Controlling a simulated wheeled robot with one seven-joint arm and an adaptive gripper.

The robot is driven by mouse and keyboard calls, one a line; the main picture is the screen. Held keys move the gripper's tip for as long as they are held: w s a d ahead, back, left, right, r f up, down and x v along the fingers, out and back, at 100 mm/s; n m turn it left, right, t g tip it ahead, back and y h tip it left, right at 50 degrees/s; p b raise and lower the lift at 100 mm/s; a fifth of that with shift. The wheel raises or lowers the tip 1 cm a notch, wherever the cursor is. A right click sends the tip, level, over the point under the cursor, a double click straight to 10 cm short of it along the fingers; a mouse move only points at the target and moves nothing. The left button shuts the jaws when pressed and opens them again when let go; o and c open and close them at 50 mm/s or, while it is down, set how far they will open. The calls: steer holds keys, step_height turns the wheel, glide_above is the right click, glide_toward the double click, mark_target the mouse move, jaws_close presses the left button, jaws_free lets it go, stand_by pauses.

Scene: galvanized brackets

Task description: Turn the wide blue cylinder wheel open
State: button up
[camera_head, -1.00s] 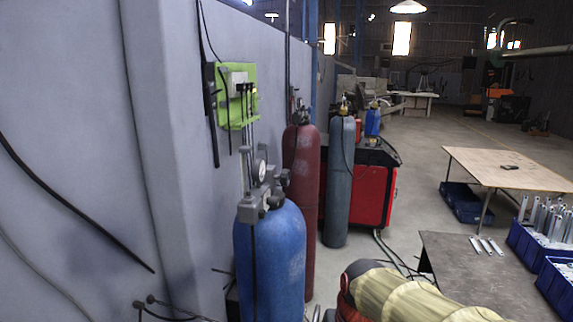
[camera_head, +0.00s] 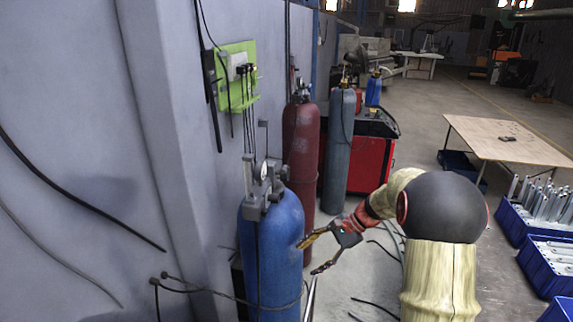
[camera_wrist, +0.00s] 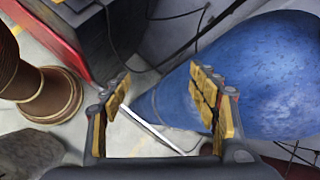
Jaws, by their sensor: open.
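The wide blue cylinder (camera_head: 275,265) stands upright against the wall, left of centre in the head view. Its grey valve block (camera_head: 256,205) and round gauge (camera_head: 262,170) sit on top. I cannot clearly make out the wheel among the grey fittings. My gripper (camera_head: 309,256) is open and empty, just right of the cylinder and well below the valve. In the wrist view the open fingers (camera_wrist: 160,82) have the cylinder's blue side (camera_wrist: 268,70) behind the right finger. The valve does not show there, and I cannot tell whether the finger touches the cylinder.
A dark red cylinder (camera_head: 301,150) and a grey cylinder (camera_head: 338,140) stand behind. A red cabinet (camera_head: 370,165) is beside them. Hoses run along the floor and past the blue cylinder. A wooden table (camera_head: 505,145) and blue crates (camera_head: 535,257) are at the right.

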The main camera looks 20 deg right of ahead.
steer(key=w+d+r+m+t+y+p, duration=0.1)
steer(key=w+r+m, duration=0.1)
steer(key=w, duration=0.2)
steer(key=w+d+r+m+t+y+p, duration=0.1)
steer(key=w+d+r+m+t, duration=0.1)
steer(key=w, duration=0.3)
steer(key=w+d+r+m+t+y+p, duration=0.1)
steer(key=w+d+r+m+y, duration=0.1)
steer(key=w+r+m, duration=0.1)
steer(key=shift+w+d+r+t, duration=0.1)
steer(key=shift+w+t, duration=0.05)
steer(key=shift+w, duration=0.3)
steer(key=shift+w+d+r+t, duration=0.1)
steer(key=shift+w+t, duration=0.05)
steer(key=shift+w, duration=0.3)
steer(key=m+t+y, duration=0.2)
steer(key=m+y, duration=0.1)
steer(key=m, duration=0.1)
glide_toward(286, 173)
steer(key=w+a+f, duration=0.1)
steer(key=w, duration=0.2)
steer(key=p+x, duration=0.2)
steer(key=x, duration=0.6)
steer(key=shift+w+d+f+p, duration=0.1)
steer(key=shift+d+f+p, duration=0.1)
steer(key=shift+p, duration=0.15)
steer(key=shift+c, duration=0.6)
steer(key=c, duration=1)
